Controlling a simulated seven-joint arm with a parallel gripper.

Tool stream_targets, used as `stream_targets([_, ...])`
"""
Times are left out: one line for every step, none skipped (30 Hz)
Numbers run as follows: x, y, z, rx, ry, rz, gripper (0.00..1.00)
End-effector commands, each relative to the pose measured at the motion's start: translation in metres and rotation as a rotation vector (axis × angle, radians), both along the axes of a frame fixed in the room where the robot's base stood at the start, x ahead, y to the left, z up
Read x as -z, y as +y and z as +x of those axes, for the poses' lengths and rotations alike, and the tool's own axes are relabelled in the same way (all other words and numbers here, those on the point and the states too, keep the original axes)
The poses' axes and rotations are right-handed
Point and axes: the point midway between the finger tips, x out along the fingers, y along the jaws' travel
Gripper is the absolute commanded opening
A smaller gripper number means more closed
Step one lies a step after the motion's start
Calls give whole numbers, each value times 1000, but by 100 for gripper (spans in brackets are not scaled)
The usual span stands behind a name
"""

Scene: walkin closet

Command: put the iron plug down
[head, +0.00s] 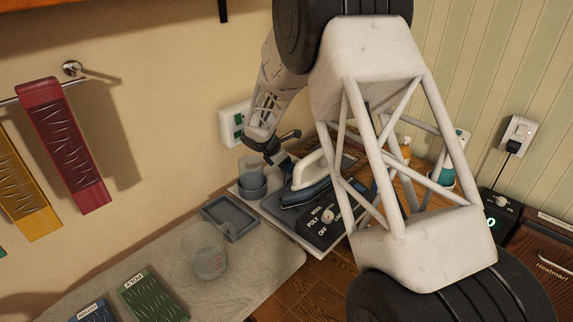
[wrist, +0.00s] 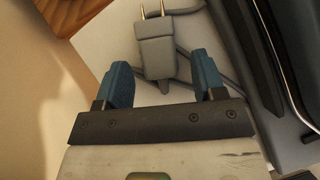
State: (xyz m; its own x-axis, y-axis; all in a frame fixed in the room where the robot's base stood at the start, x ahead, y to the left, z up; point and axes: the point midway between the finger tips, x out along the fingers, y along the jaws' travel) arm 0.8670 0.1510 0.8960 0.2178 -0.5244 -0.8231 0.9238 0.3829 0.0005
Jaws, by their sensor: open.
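The grey iron plug (wrist: 157,58) with two brass prongs lies on a white surface (wrist: 105,45) in the wrist view, its grey cord curling beside it. My gripper (wrist: 162,68) is open, with one blue finger on each side of the plug and gaps between. In the head view my gripper (head: 277,157) is low beside the iron (head: 308,182), which rests on its station with a dial panel (head: 322,222). The plug cannot be made out in the head view. A dark blue-grey body, likely the iron, fills the right of the wrist view.
A wall socket (head: 236,124) is behind my gripper. A grey cup (head: 251,178) stands close to it. A grey tray (head: 231,218) and a clear measuring cup (head: 204,252) are on the ironing board (head: 268,268). Another socket (head: 517,134) with a plug is on the right wall.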

Motion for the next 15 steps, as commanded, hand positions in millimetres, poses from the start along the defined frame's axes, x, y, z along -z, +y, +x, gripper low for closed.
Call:
stream_targets([-3, 2, -1, -1, -1, 0, 63])
stream_targets([-5, 3, -1, -1, -1, 0, 63])
stream_targets([-8, 5, -2, -1, -2, 1, 63])
stream_targets([-10, 6, -2, -1, -2, 1, 63])
stream_targets([-13, 8, -3, -1, -2, 1, 63])
stream_targets([-17, 11, -4, -1, -2, 2, 63])
stream_targets([-20, 13, -5, -1, -2, 2, 63])
stream_targets([-23, 15, -6, -2, -2, 2, 63])
stream_targets([-28, 18, -7, -1, -2, 1, 63])
stream_targets([-31, 20, -8, -1, -2, 1, 63])
stream_targets([-35, 23, -9, -1, -2, 1, 63])
stream_targets([-40, 27, -11, -2, -2, 1, 63])
stream_targets([-45, 29, -12, -2, -2, 1, 63])
stream_targets([-49, 32, -13, -2, -2, 1, 63])
stream_targets([-54, 35, -14, 0, -2, 1, 63])
